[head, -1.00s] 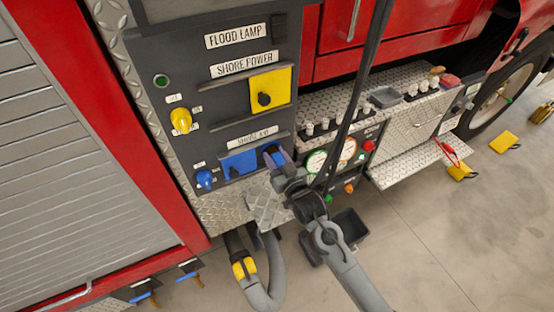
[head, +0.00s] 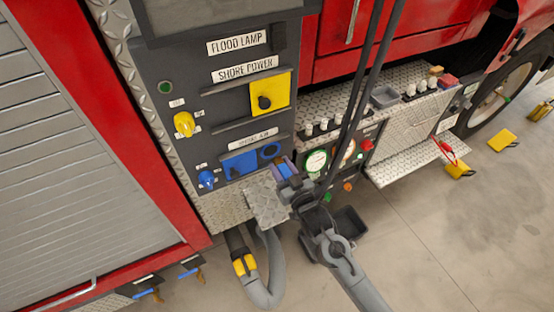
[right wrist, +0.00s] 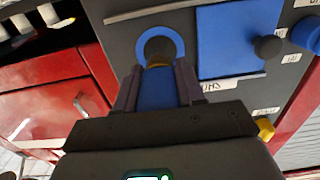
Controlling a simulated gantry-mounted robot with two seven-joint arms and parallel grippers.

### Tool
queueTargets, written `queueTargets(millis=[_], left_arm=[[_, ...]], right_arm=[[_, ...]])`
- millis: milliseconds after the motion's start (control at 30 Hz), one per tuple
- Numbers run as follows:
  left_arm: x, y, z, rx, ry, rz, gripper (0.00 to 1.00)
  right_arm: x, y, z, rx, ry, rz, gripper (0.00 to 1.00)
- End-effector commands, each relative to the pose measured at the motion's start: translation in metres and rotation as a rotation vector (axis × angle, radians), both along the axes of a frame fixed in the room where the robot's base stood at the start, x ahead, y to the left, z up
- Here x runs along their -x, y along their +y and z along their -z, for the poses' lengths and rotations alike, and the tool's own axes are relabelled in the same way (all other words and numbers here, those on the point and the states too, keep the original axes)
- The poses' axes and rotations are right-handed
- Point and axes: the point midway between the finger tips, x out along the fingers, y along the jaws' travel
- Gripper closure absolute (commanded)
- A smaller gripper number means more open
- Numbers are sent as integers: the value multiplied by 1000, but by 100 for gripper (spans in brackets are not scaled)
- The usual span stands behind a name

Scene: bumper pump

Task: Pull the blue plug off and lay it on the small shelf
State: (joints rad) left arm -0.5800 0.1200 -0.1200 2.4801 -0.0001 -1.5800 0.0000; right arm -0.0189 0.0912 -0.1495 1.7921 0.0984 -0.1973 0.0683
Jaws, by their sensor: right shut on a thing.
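The blue plug (right wrist: 155,92) is between the fingers of my right gripper (right wrist: 157,80), which is shut on it. In the head view my right gripper (head: 285,172) holds it to the lower right of the blue-ringed socket (head: 270,151). The ring is uncovered in the head view, and the plug appears apart from it. In the right wrist view the ring (right wrist: 160,42) lies just beyond the plug's tip. A small diamond-plate shelf (head: 264,203) sits below the panel, close to the gripper's lower left. My left gripper is not in view.
A blue square cover (head: 239,163) is left of the socket, and a blue knob (head: 206,180) is farther left. A grey hose (head: 265,293) hangs below.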

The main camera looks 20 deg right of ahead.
Motion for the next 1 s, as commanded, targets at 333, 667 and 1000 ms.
queueTargets(millis=[333,667,1000], left_arm=[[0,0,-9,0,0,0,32],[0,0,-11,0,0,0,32],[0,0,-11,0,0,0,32]], right_arm=[[13,-1,-3,0,-3,0,100],[18,-1,-1,0,-2,0,100],[22,0,-1,-1,3,0,100]])
